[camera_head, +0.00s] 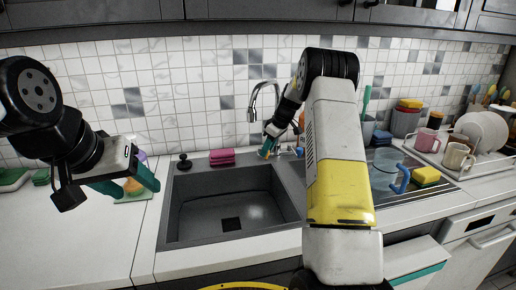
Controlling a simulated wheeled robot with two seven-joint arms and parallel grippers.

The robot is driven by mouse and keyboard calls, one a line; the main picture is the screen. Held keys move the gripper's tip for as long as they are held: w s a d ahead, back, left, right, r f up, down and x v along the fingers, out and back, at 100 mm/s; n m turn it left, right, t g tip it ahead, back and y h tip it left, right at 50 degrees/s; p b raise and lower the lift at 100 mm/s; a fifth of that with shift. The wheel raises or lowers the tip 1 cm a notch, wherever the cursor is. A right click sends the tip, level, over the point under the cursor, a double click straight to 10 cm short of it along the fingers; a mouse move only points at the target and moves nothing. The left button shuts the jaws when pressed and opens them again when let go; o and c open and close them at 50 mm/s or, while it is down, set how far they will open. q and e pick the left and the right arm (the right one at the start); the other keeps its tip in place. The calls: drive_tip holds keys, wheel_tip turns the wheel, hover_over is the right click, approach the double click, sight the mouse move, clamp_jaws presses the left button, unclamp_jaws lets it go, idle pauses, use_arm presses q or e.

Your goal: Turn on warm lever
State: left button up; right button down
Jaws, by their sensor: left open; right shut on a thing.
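The chrome faucet (253,100) rises behind the grey sink (181,215), its spout curving over the basin. A small part of the faucet's base fittings (290,150) shows to the right of my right gripper. My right gripper (265,150) reaches in at the left of the faucet base and is shut on the warm lever, which its teal fingers mostly hide. The lever's exact position cannot be made out. No running water is visible. My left gripper (133,184) is open and empty above the counter, left of the sink.
Pink sponges (222,157) and a black stopper (184,162) sit on the sink's back edge. A clear jug with a blue handle (386,170) and a yellow sponge (426,176) stand right of my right arm. A dish rack (468,172) holds mugs and plates. The basin is empty.

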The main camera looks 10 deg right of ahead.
idle(0.8)
drive_tip(key=shift+w+a+r+m+t+h, duration=0.15)
drive_tip(key=shift+a+m+t+h, duration=0.2)
drive_tip(key=shift+a+m, duration=0.7)
drive_tip(key=shift+w+a+f+m+t+h, duration=0.1)
drive_tip(key=shift+a+m+t+h, duration=0.2)
drive_tip(key=shift+a+m, duration=0.7)
drive_tip(key=shift+d+m, duration=0.25)
drive_tip(key=shift+d, duration=0.05)
drive_tip(key=c, duration=1.1)
unclamp_jaws()
drive_tip(key=shift+c, duration=0.2)
drive_tip(key=s+d+r, duration=0.1)
drive_tip(key=s+d, duration=0.4)
drive_tip(key=s, duration=0.6)
drive_tip(key=shift+s, duration=0.25)
